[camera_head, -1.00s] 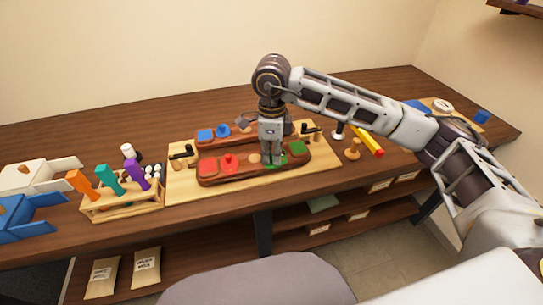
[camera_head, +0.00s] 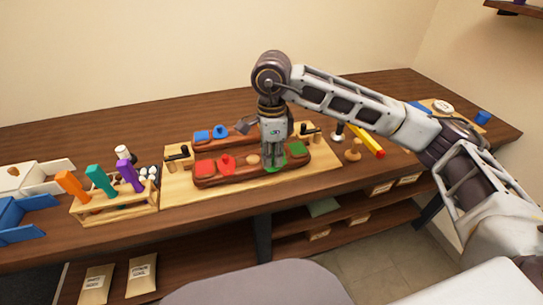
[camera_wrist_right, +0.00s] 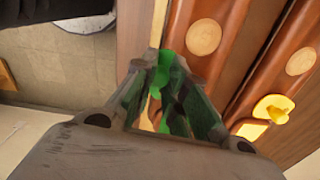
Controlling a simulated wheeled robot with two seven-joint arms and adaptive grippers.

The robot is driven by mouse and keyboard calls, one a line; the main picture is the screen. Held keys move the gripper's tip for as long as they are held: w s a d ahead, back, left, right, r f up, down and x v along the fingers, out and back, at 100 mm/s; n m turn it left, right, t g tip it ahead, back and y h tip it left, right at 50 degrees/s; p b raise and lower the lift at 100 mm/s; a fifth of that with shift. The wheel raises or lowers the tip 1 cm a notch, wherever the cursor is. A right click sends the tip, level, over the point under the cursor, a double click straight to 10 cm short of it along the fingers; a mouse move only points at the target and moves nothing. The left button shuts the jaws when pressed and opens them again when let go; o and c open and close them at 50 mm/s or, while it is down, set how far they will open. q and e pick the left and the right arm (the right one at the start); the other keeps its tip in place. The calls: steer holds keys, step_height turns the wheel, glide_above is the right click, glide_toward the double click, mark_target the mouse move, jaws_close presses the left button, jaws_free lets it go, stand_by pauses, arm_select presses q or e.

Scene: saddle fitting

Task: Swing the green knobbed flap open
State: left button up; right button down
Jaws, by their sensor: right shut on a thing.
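The green knobbed flap (camera_head: 275,169) is at the front right of the long brown saddle block (camera_head: 244,178), mostly hidden by my right gripper in the head view. My right gripper (camera_head: 274,164) points down over it, its fingers shut on the flap's green knob. In the right wrist view, a bit of green (camera_wrist_right: 166,62) shows between the close fingertips (camera_wrist_right: 160,75). How far the flap is swung cannot be told. My left gripper is not in view.
A green square (camera_head: 297,148) lies beside my gripper, and a red knobbed flap (camera_head: 228,164) further left. A second block with a blue knobbed piece (camera_head: 220,131) is behind. A rack of colored handles (camera_head: 120,205) stands left, a yellow bar (camera_head: 368,142) right.

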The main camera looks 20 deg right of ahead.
steer(key=c, duration=1.4)
jaws_free()
steer(key=shift+r, duration=0.15)
steer(key=shift+r, duration=5.85)
